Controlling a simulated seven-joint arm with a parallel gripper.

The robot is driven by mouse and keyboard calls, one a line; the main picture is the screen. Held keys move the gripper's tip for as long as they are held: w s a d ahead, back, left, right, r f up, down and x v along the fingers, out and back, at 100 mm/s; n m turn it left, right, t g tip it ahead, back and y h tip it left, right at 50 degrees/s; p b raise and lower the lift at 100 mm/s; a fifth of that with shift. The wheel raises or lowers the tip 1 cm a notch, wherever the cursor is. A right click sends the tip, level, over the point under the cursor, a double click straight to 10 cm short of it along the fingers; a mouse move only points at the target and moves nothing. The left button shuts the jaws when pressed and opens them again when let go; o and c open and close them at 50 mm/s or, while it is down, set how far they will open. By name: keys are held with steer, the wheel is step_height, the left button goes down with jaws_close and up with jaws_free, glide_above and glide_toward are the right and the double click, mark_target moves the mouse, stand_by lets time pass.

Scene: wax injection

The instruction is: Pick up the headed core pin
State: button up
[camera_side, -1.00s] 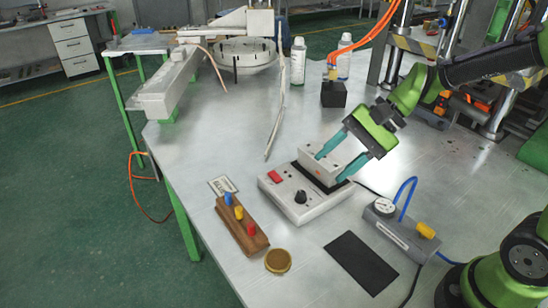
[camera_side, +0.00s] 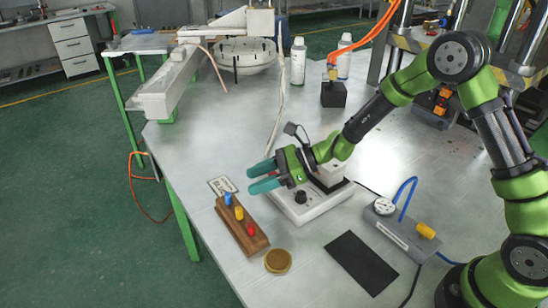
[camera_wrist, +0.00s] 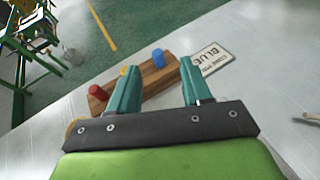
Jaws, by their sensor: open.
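A wooden block (camera_side: 234,227) holds a row of upright coloured-headed pieces: blue (camera_side: 228,198), yellow (camera_side: 239,212) and red (camera_side: 251,228). Which of them is the headed core pin I cannot tell; their lower parts are hidden in the block. My gripper (camera_side: 252,179) is open and empty, its teal fingers pointing left, above and behind the block in the side view. In the wrist view the blue head (camera_wrist: 158,59) shows between the fingertips, apart from them. The left finger partly covers the yellow head (camera_wrist: 123,71); the red head (camera_wrist: 99,91) is left of it.
A card (camera_side: 222,186) reading BLUE, its smaller text unclear, lies beside the block. A white control box (camera_side: 310,211) is below my arm. A round brass dish (camera_side: 278,261), black mat (camera_side: 360,262) and gauge unit (camera_side: 400,230) lie nearby. The table's left edge is close.

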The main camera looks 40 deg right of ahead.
mark_target(228, 194)
steer(key=x, duration=0.3)
steer(key=shift+a+f, duration=0.15)
steer(key=shift+s+f+x, duration=0.15)
steer(key=shift+x, duration=1.2)
steer(key=shift+s+f+x, duration=0.1)
steer(key=shift+f+x, duration=0.05)
steer(key=shift+x, duration=1.15)
steer(key=shift+c, duration=0.5)
jaws_close()
